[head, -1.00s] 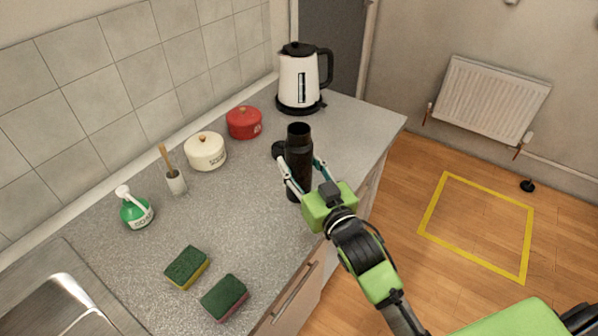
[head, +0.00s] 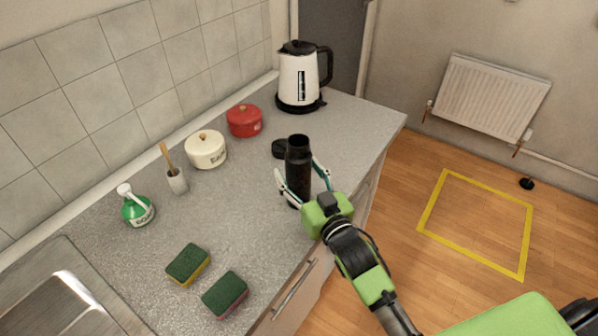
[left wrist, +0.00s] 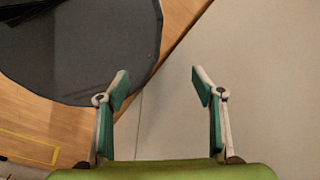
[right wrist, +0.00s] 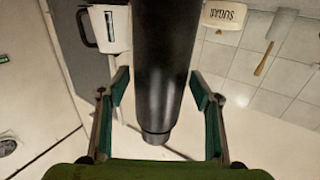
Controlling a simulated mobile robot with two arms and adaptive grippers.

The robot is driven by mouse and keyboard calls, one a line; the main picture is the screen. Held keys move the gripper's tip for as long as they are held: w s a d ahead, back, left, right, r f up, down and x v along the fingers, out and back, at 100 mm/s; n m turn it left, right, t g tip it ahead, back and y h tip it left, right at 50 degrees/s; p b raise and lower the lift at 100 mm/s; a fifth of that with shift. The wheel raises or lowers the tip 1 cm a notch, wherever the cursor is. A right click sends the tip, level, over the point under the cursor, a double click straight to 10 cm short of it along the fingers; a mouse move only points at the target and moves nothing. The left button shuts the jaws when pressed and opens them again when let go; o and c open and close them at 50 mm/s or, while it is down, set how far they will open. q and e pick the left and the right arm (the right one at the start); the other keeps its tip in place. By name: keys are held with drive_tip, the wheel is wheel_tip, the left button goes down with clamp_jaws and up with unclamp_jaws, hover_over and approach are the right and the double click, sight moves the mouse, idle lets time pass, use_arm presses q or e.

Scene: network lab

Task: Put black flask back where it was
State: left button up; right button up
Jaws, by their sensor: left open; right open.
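The black flask (head: 298,172) stands upright on the grey counter near its front edge, with its top uncovered. A round black lid (head: 279,149) lies on the counter just behind and left of it. My right gripper (head: 297,176) is open, with one finger on either side of the flask. In the right wrist view the flask (right wrist: 164,60) is between the fingers (right wrist: 160,88), with gaps at both sides. My left gripper (left wrist: 159,76) is open and empty, in its own wrist view only, away from the counter.
A white kettle (head: 299,80), red pot (head: 244,121) and cream pot (head: 205,150) stand behind the flask. A brush holder (head: 176,182), green bottle (head: 137,209) and two sponges (head: 188,265) are to the left. The counter (head: 235,220) between sponges and flask is clear.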

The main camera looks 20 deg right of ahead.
drive_tip(key=shift+r, duration=0.1)
drive_tip(key=s+d+b, duration=0.1)
drive_tip(key=s+b, duration=0.1)
drive_tip(key=s, duration=1)
drive_tip(key=shift+d+b, duration=0.3)
drive_tip(key=shift+d, duration=0.05)
